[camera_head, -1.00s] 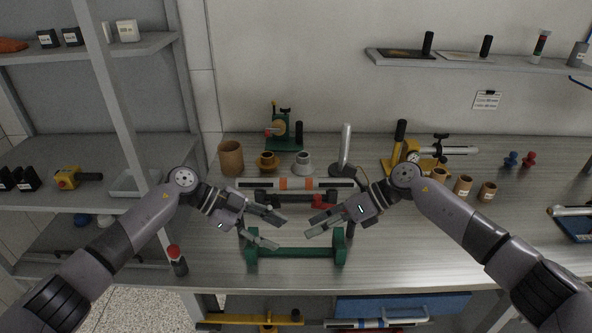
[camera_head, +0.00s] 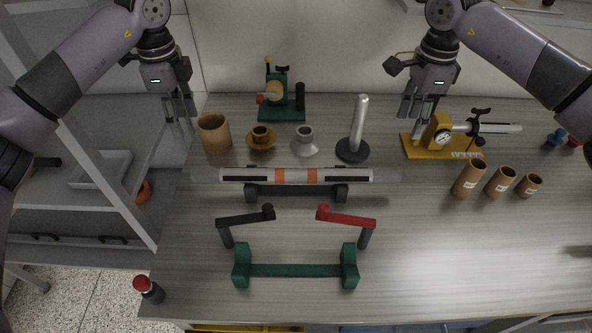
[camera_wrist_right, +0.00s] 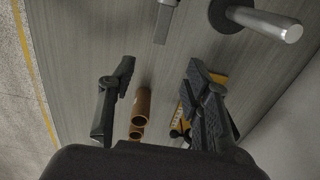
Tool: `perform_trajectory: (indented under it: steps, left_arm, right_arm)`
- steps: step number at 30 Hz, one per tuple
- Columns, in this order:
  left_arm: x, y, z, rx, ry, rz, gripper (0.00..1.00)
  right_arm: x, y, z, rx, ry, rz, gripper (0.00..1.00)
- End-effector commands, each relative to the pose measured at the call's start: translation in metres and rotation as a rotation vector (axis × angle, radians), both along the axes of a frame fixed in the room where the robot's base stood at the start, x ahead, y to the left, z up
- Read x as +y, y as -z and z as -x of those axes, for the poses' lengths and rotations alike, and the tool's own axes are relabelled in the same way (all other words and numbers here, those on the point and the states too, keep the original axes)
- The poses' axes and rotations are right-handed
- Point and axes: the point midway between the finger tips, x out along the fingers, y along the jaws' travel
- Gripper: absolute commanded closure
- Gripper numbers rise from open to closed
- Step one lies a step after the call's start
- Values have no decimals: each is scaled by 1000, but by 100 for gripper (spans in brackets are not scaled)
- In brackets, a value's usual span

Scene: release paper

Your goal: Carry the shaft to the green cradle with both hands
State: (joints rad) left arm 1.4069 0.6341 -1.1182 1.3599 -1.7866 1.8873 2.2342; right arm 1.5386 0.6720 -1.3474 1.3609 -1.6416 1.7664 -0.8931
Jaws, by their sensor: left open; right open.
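The shaft (camera_head: 296,175) is a long silver-and-white bar with dark and orange bands. It lies level across a dark cradle (camera_head: 296,194) in the middle of the table. The green cradle (camera_head: 296,270), with two end posts, stands empty nearer the table's front edge. My left gripper (camera_head: 180,122) is open, pointing down above the back left of the table, beyond the shaft's left end. My right gripper (camera_head: 418,118) is open and empty, pointing down near the yellow gauge stand, beyond the shaft's right end. In the right wrist view its fingers (camera_wrist_right: 160,100) are spread apart.
A black-armed post (camera_head: 245,217) and a red-armed post (camera_head: 347,217) stand between the cradles. Behind the shaft are brown cups, a grey flanged part, a metal rod on a round base (camera_head: 357,130) and a green fixture (camera_head: 281,100). A yellow gauge stand (camera_head: 445,140) is right.

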Motion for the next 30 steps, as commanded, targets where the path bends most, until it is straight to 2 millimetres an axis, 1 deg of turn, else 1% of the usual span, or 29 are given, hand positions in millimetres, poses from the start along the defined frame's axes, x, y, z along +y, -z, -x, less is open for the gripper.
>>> perform_trajectory:
  steps: [5,8,11,24,30]
  left_arm:
    - [0,4,0,1,1,2,55]
    - [0,13,0,3,2,2,55]
    - [-1,29,1,4,3,3,55]
    - [-1,116,1,4,2,2,55]
    - [-1,151,1,4,2,3,55]
  right_arm:
    - [0,4,0,1,1,-2,55]
    - [0,13,0,3,1,-2,55]
    - [0,29,1,3,1,-2,55]
    - [0,117,1,4,2,-2,55]
    - [0,151,0,3,2,-3,55]
